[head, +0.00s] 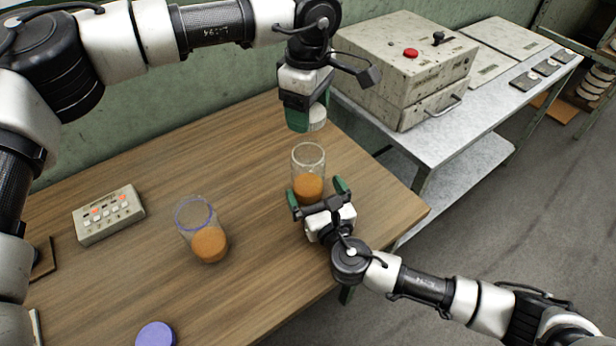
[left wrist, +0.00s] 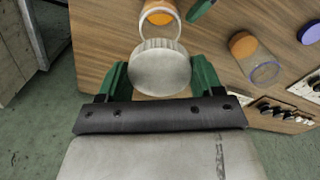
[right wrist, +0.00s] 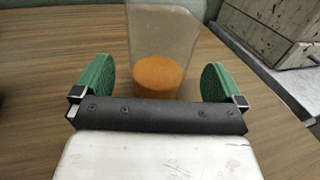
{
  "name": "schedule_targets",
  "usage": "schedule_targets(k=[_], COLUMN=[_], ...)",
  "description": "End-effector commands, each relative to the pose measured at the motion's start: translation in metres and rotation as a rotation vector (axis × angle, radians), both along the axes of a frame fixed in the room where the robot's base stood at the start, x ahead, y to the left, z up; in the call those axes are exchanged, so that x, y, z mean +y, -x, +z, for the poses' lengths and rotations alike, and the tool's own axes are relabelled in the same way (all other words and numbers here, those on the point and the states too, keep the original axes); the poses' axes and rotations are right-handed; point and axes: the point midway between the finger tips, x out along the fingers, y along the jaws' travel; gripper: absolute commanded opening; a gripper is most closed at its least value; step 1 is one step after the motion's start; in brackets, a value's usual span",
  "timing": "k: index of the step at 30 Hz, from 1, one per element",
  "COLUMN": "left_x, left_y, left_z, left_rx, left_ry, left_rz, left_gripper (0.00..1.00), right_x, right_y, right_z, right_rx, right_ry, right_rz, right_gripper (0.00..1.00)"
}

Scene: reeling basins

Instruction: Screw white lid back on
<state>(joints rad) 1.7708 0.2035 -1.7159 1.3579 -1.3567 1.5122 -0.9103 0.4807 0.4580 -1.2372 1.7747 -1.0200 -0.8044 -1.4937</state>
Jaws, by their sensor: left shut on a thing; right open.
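The white lid (head: 317,117) is held between the fingers of my left gripper (head: 306,118), in the air above and slightly behind the jar. In the left wrist view the lid (left wrist: 160,68) sits between both green fingers. A clear glass jar (head: 308,160) with orange contents stands upright and uncovered on the table. My right gripper (head: 319,190) is open at the jar's near side, its fingers to either side of its lower part. In the right wrist view the jar (right wrist: 160,40) stands between the open fingers (right wrist: 158,85), with gaps on both sides.
A second open jar (head: 197,222) with a blue-tinted rim and orange contents stands left on the wooden table (head: 130,275). A blue lid (head: 156,335) lies at the front. A button box (head: 109,214) is at far left. A metal bench (head: 450,130) with a machine (head: 405,60) stands at right.

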Motion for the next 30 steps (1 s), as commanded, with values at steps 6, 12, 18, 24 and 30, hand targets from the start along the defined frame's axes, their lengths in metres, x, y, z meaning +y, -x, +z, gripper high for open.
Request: schedule_targets(k=[6, 12, 18, 24, 30], left_x=[0.000, 0.000, 0.000, 0.000, 0.000], left_y=[0.000, 0.000, 0.000, 0.000, 0.000], left_z=[0.000, 0.000, 0.000, 0.000, 0.000], left_rx=[0.000, 0.000, 0.000, 0.000, 0.000], left_ry=[0.000, 0.000, 0.000, 0.000, 0.000], left_rz=[0.000, 0.000, 0.000, 0.000, 0.000], left_gripper=[0.45, 0.45, 0.45, 0.45, 0.45], right_x=[0.012, 0.015, 0.016, 0.015, 0.015], right_y=[-0.030, -0.040, -0.040, -0.040, -0.040], right_z=[0.000, 0.000, 0.000, 0.000, 0.000], right_rx=[-0.001, 0.000, 0.000, 0.000, 0.000], right_ry=[0.000, 0.000, 0.000, 0.000, 0.000], right_rz=[0.000, -0.001, 0.000, 0.000, -0.001], right_gripper=[1.00, 1.00, 1.00, 0.82, 0.51])
